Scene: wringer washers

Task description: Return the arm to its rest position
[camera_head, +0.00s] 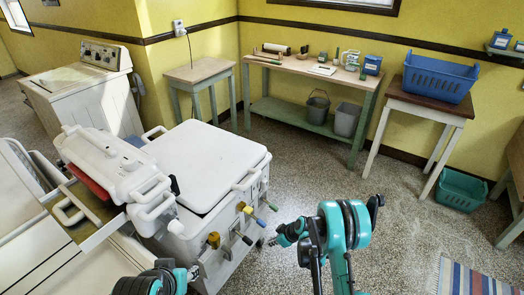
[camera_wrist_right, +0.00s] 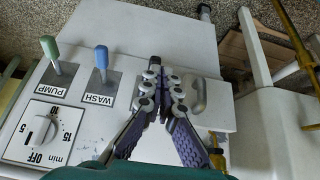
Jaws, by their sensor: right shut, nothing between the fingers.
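My right gripper (camera_head: 279,240) is to the right of the white wringer washer (camera_head: 205,160) in the head view, in front of its lever side. In the right wrist view its purple-grey fingers (camera_wrist_right: 164,75) meet at the tips, shut and empty. Beyond them are the washer's control panel with a green PUMP lever (camera_wrist_right: 50,52), a blue WASH lever (camera_wrist_right: 101,62) and a timer knob (camera_wrist_right: 34,134). I cannot tell whether the fingers touch the washer. Part of my left arm shows at the bottom edge of the head view; its gripper is out of sight.
The wringer (camera_head: 117,165) stands at the washer's left. A green workbench (camera_head: 315,76) and a small table (camera_head: 425,103) with a blue basket (camera_head: 439,75) line the back wall. A teal basket (camera_head: 461,189) and striped rug (camera_head: 472,280) lie at right. Open floor (camera_head: 400,225) lies between.

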